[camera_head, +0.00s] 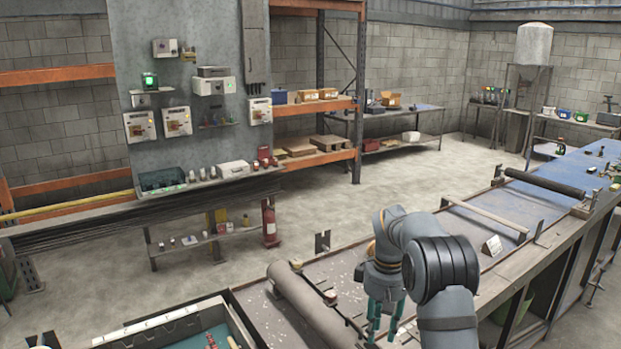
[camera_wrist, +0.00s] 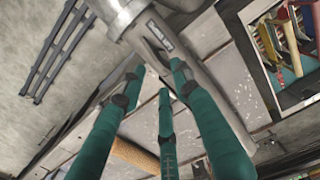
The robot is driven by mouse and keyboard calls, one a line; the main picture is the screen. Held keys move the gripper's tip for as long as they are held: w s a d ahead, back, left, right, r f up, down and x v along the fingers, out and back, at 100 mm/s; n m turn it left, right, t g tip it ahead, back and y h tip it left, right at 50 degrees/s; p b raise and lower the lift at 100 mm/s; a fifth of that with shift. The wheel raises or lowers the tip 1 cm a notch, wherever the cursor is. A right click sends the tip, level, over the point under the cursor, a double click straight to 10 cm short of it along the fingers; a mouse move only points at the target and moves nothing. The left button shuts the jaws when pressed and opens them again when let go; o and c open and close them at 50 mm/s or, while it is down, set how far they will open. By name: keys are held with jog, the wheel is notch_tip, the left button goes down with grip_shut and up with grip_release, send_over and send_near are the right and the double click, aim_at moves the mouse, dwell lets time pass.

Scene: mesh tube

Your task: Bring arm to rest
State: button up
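My gripper (camera_head: 384,322) hangs over the near workbench, with its teal fingers pointing down. In the wrist view its three fingers (camera_wrist: 158,78) are spread with gaps between the tips and hold nothing. A long grey tube (camera_head: 305,305) lies along the bench to the left of my gripper in the head view. In the wrist view a grey cylindrical part (camera_wrist: 178,47) shows beyond the fingertips; I cannot tell whether any finger touches it.
A dark roller (camera_head: 545,183) lies across the blue bench farther back. A small white card (camera_head: 492,246) stands right of my arm.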

aim_at(378, 346)
notch_tip(378, 346, down, 6)
jog(key=shift+r, duration=0.1)
dwell(0.4)
